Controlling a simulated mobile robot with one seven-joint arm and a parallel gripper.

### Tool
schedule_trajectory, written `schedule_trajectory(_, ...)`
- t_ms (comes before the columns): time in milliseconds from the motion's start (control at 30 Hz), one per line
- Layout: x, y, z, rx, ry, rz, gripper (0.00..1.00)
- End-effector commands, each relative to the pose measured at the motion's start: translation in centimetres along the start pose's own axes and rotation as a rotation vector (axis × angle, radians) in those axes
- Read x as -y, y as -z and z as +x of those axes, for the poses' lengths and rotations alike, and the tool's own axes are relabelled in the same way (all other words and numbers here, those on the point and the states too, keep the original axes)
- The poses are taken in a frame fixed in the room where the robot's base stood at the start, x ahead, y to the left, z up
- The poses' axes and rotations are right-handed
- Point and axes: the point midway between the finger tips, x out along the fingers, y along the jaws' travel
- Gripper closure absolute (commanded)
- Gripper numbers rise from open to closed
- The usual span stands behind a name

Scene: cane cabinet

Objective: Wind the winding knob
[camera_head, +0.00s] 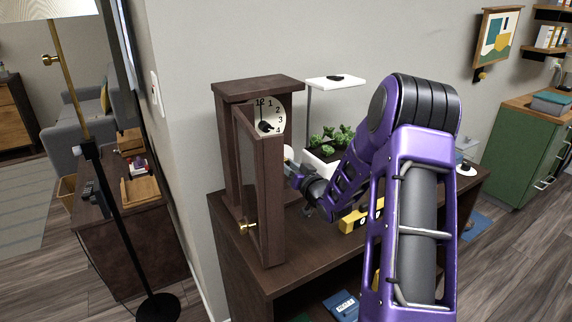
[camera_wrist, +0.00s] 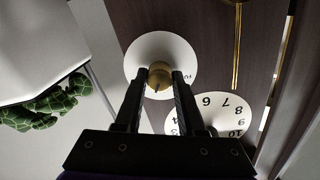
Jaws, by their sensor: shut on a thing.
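The wooden clock case (camera_head: 228,150) stands on the cabinet in the head view, with its framed door (camera_head: 270,200) swung open towards me. The white clock dial (camera_head: 270,108) is partly hidden by the door frame; it also shows upside down in the wrist view (camera_wrist: 215,103). The brass winding knob (camera_wrist: 159,73) sits on a small white disc (camera_wrist: 150,47) beside the dial. My gripper (camera_wrist: 163,78) is shut on the winding knob, one finger on each side of it. In the head view, the door and my arm hide the knob.
A planter with green leaves (camera_head: 332,140) under a white lamp (camera_head: 336,82) stands right of the clock. A yellow toy (camera_head: 352,221) lies on the cabinet top (camera_head: 310,240) below my arm. The open door's brass knob (camera_head: 246,227) sticks out at the front left.

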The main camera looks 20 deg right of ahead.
Motion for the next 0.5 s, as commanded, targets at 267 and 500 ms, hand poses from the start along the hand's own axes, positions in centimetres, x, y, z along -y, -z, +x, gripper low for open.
schedule_trajectory(267,-0.09,0.19,-0.02,0.007,0.001,0.265,1.00)
schedule_trajectory(500,-0.16,0.25,-0.01,0.013,0.002,0.494,1.00)
